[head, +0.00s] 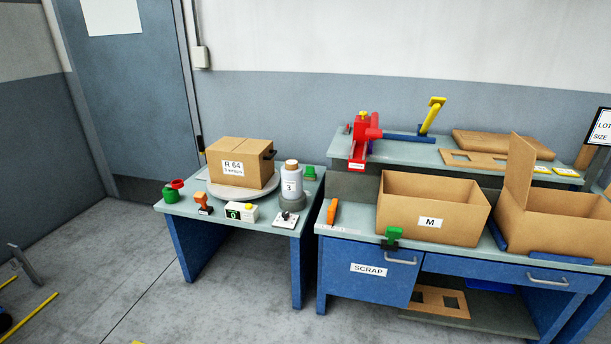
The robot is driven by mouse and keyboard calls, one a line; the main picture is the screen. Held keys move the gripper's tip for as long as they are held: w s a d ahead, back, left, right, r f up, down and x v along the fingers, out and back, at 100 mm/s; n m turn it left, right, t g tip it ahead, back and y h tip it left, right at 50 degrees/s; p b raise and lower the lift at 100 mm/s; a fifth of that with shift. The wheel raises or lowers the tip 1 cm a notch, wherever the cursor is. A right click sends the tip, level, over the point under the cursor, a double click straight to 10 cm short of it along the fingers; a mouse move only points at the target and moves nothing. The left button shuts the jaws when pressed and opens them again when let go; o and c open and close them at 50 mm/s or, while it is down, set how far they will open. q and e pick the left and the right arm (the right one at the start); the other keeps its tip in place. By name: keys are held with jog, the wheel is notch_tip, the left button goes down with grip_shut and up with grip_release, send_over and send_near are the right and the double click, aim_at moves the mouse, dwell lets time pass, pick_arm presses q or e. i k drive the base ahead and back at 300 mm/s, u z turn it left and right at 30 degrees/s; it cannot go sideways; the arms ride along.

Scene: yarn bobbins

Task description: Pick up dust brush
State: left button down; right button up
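No gripper of mine shows in the head view. I cannot tell for sure which thing is the dust brush. A small green block-like thing (310,173) stands at the back right corner of the small table (180,211), behind a white bottle (291,182); it may be the brush, but it is too small to tell. Another green thing with a dark lower part (394,234) sits at the front edge of the larger bench (350,240). An orange upright tool (332,211) stands at that bench's left side.
Open cartons (432,208) fill the larger bench. The floor before the small table is clear.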

aim_at(309, 174)
jog(key=z, duration=0.25)
jog(key=i, duration=0.9)
jog(key=u, duration=0.55)
jog(key=i, duration=0.5)
jog(key=u, duration=0.5)
